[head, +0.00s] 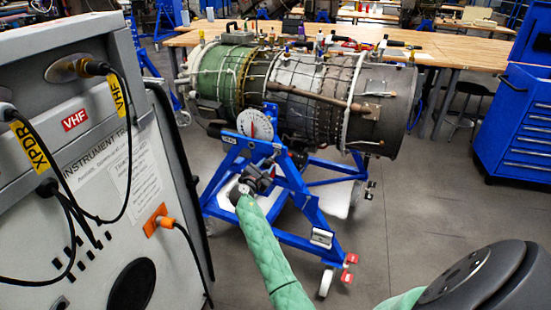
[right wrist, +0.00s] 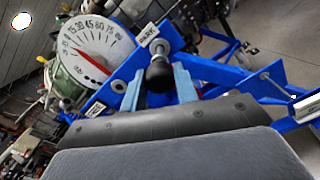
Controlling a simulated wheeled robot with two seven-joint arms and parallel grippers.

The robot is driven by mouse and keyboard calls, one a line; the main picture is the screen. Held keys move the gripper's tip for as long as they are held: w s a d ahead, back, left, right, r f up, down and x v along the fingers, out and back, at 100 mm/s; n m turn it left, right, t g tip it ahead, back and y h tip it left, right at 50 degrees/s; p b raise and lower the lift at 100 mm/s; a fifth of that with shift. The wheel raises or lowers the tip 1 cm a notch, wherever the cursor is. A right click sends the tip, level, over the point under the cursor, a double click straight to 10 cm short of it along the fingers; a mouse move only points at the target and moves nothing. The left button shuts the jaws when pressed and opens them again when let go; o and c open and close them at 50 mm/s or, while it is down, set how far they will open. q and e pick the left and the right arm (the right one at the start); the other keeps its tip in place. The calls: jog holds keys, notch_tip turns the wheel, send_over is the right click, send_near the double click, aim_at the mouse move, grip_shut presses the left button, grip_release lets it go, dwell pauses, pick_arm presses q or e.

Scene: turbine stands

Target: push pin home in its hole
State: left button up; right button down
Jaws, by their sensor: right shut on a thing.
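The pin shows as a black knob (right wrist: 159,74) in the right wrist view, in front of the blue turbine stand (right wrist: 215,69). My right gripper (right wrist: 158,88) has its two blue-grey fingers on either side of the knob and is shut on it. In the head view my right gripper (head: 262,176) is at the stand's blue frame (head: 291,187), below the white dial. The pin's shank and its hole are hidden, so I cannot tell how deep the pin sits. My left gripper is not in view.
A white dial (head: 255,125) with a red pointer is fixed to the stand, close to my right gripper. The turbine engine (head: 310,85) rests above. A grey instrument trainer cabinet (head: 110,190) stands at the left. A blue tool chest (head: 520,125) stands at the right, with open floor before it.

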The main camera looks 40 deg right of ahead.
jog(key=shift+p+v, duration=0.35)
jog(key=shift+v, duration=1.35)
